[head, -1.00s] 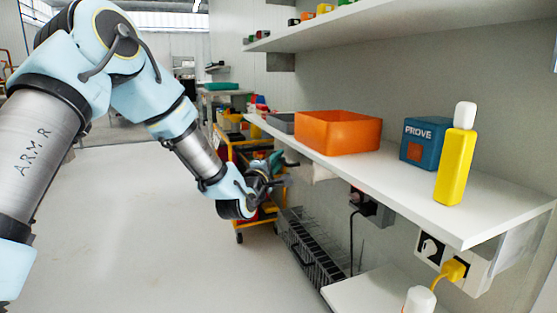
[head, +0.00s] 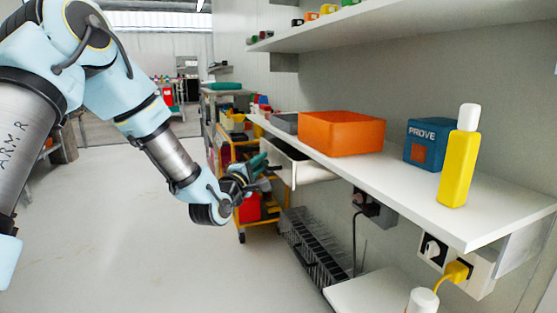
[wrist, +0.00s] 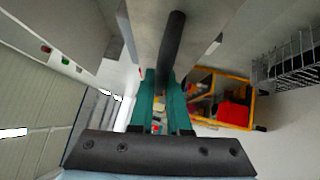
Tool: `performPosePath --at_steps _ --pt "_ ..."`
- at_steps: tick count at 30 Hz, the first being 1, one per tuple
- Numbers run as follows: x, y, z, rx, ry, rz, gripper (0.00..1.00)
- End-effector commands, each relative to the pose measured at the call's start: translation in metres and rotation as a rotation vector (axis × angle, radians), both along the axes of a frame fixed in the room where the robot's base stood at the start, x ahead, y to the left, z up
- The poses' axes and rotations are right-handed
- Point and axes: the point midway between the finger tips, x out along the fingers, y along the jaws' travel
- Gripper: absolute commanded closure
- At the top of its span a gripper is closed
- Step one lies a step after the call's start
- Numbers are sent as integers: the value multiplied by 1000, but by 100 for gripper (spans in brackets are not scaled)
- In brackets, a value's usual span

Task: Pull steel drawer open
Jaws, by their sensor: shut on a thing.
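The steel drawer (head: 312,172) hangs under the white shelf and stands partly out, with its open top showing. In the wrist view its pale metal front (wrist: 205,22) fills the top, with a dark bar handle (wrist: 172,45) across it. My gripper (head: 262,165) is at the drawer's front, on its left side. In the wrist view my gripper's teal fingers (wrist: 160,98) are shut on the handle's near end. The exact contact is partly hidden by the fingers.
An orange bin (head: 340,134), a blue box (head: 427,145) and a yellow bottle (head: 459,165) stand on the shelf (head: 400,190). A yellow-framed cart (head: 240,232) is behind my gripper. A wire rack (head: 312,248) lies below the drawer. The floor at left is clear.

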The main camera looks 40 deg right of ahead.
Motion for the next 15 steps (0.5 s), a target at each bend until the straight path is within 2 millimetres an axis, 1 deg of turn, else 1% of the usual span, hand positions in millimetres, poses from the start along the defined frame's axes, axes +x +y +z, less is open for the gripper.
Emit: performPosePath --at_steps 1,3,6,10,15 --pt "10 17 0 4 2 11 100" --pt "16 35 0 4 2 10 100" --pt "24 55 0 3 3 8 100" --pt "29 70 0 2 4 6 100" --pt "29 74 -1 1 3 3 100"
